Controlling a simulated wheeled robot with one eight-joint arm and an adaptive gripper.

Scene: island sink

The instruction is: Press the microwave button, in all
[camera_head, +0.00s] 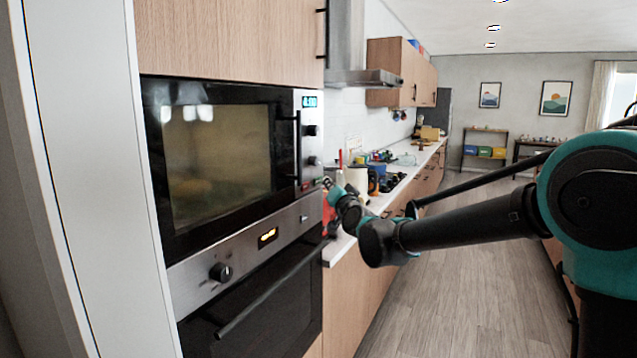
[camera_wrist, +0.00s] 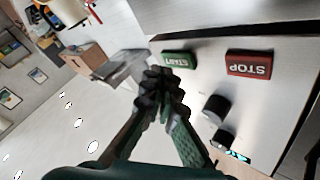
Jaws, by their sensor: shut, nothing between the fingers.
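The microwave (camera_head: 215,150) is built into the wall unit at the left of the head view, with a dark glass door. Its light control panel (camera_head: 309,150) carries a display and two knobs. In the wrist view, upside down, are the green START button (camera_wrist: 180,60), the red STOP button (camera_wrist: 248,64), two black knobs (camera_wrist: 216,108) and part of the lit display (camera_wrist: 238,157). My gripper (camera_wrist: 166,80) is shut and empty, its fingertips just beside the START button. I cannot tell whether they touch it. In the head view my gripper (camera_head: 328,183) is at the panel's lower right.
An oven (camera_head: 255,290) with a handle sits below the microwave. A cluttered counter (camera_head: 405,165) runs back beyond my gripper, with a range hood (camera_head: 360,75) and upper cabinets above it. The wood floor (camera_head: 455,290) to the right is open.

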